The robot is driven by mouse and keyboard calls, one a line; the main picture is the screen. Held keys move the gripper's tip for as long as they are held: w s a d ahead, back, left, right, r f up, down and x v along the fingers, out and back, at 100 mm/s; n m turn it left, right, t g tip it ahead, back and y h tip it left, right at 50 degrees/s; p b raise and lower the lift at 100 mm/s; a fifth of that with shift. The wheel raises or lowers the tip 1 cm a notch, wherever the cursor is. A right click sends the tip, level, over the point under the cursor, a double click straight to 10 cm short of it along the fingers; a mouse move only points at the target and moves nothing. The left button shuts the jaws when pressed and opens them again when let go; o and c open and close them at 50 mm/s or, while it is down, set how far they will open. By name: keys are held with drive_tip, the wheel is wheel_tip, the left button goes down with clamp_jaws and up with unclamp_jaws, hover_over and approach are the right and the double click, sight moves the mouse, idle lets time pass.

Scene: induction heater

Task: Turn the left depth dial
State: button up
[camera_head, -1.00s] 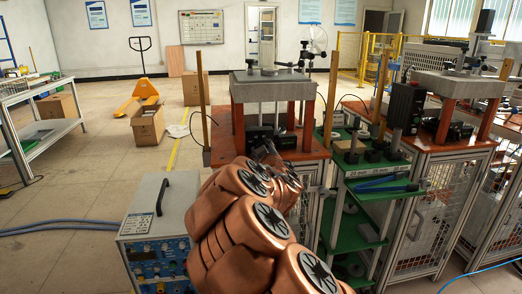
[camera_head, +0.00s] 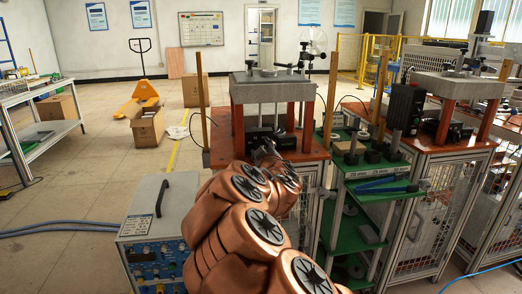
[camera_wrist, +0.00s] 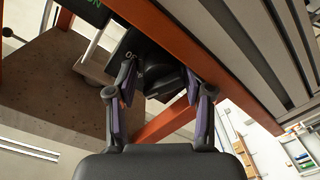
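A black control unit sits under the grey slab of the press in the head view (camera_head: 285,138), and my gripper (camera_head: 264,150) is in front of it. A dark rounded form, perhaps a dial (camera_wrist: 165,80), shows between the two fingers. The fingers are apart, one on each side of it. I cannot tell whether they touch it, nor which dial it is.
The thick grey slab (camera_head: 272,90) stands on orange-brown posts (camera_head: 238,125) close around my gripper. A wooden upright (camera_head: 203,115) is at left. Green shelves (camera_head: 365,195) stand at right, and a blue-fronted power unit (camera_head: 158,225) at lower left.

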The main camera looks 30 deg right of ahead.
drive_tip(key=shift+o, duration=0.7)
drive_tip(key=shift+a+f, duration=0.1)
drive_tip(key=shift+s+a, duration=0.15)
drive_tip(key=shift+s, duration=0.1)
drive_tip(key=v, duration=0.7)
drive_tip(key=shift+s, duration=0.25)
drive_tip(key=shift+s, duration=0.1)
